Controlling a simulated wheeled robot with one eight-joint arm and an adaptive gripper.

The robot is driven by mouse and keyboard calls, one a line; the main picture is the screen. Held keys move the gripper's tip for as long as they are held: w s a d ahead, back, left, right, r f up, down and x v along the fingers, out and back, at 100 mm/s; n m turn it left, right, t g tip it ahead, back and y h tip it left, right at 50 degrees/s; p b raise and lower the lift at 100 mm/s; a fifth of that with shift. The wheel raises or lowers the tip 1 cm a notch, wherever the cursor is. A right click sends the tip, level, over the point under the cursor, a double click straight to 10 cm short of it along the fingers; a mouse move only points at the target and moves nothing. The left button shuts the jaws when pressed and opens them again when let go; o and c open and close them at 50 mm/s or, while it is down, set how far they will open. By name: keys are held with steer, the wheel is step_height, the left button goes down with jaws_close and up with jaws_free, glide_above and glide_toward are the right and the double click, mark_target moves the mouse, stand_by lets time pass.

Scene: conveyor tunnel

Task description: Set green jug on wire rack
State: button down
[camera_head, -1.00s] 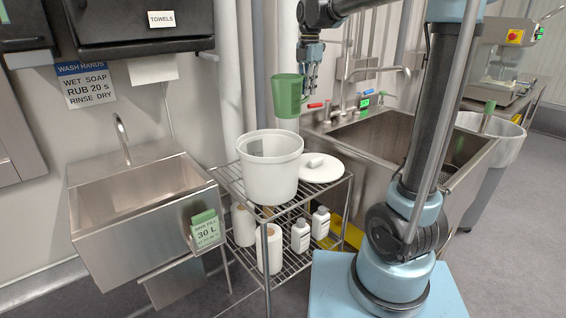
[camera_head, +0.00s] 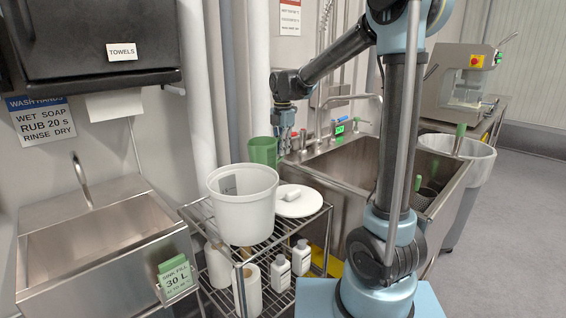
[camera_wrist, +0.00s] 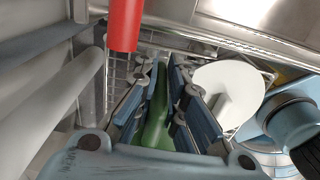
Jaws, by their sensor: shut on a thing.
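The green jug (camera_head: 263,151) is upright behind the white bucket in the head view, its lower part partly hidden. My gripper (camera_head: 283,146) is at its right side, shut on its handle. In the wrist view the green handle (camera_wrist: 156,118) sits between the two fingers (camera_wrist: 163,95). The wire rack (camera_head: 287,231) stands between the two sinks. The jug is at the rack's back; I cannot tell whether its base touches the wires.
A white bucket (camera_head: 241,205) fills the rack's front left, with a white lid (camera_head: 300,204) to its right. Bottles (camera_head: 281,272) and paper rolls (camera_head: 218,268) stand on the lower shelf. Pipes (camera_head: 257,75) rise behind. A red part (camera_wrist: 123,25) shows near my gripper in the wrist view.

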mark_target(282, 158)
steer(key=shift+s+f, duration=0.1)
steer(key=shift+f, duration=2.45)
steer(key=c, duration=1.7)
jaws_free()
steer(key=shift+o, duration=0.2)
steer(key=shift+r, duration=0.1)
step_height(282, 158, up, 12)
steer(key=shift+f, duration=0.2)
steer(key=shift+d+r, duration=0.15)
